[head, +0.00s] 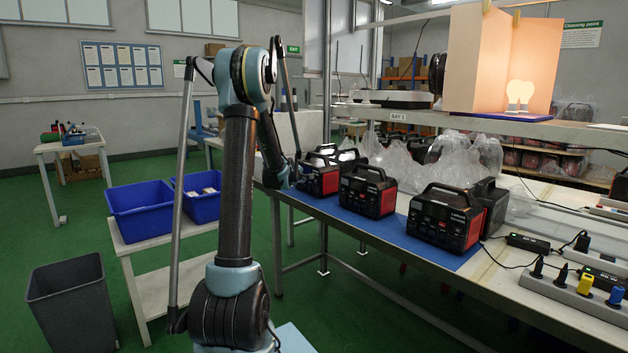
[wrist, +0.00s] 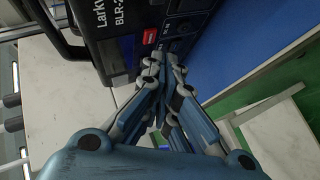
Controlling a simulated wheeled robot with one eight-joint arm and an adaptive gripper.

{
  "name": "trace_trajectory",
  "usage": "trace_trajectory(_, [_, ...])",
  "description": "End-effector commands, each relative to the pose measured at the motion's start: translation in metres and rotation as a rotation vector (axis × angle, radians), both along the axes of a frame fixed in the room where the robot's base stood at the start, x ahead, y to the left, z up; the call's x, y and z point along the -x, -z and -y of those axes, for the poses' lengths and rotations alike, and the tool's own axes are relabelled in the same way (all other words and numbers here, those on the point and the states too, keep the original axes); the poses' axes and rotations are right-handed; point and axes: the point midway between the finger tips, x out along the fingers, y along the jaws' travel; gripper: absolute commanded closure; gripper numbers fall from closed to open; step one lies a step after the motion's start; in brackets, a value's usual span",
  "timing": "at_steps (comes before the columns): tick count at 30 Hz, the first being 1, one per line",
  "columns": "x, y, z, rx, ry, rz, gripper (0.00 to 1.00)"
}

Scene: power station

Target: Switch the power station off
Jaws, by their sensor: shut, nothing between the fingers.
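Several black and red power stations stand in a row on a blue mat (head: 430,246) on the long bench: a left one (head: 319,181), a middle one (head: 368,192) and a right one (head: 445,218). My arm reaches toward the left one, and the arm hides most of my gripper in the head view. In the wrist view my gripper (wrist: 160,62) is shut and empty, its fingertips close to the front panel of a power station (wrist: 125,40). A small red rectangular switch or label (wrist: 150,36) sits just beyond the fingertips. I cannot tell whether they touch the panel.
A power strip (head: 575,288) with plugs and cables lies at the bench's right. Blue bins (head: 140,208) stand on a low table at left, with a grey bin (head: 72,305) on the floor.

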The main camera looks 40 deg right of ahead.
Motion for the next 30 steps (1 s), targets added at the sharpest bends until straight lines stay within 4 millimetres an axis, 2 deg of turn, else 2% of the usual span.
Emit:
trace_trajectory(11, [0.000,0.000,-0.004,0.000,0.000,0.000,1.00])
trace_trajectory(30, [0.002,0.000,-0.055,0.001,-0.001,0.000,1.00])
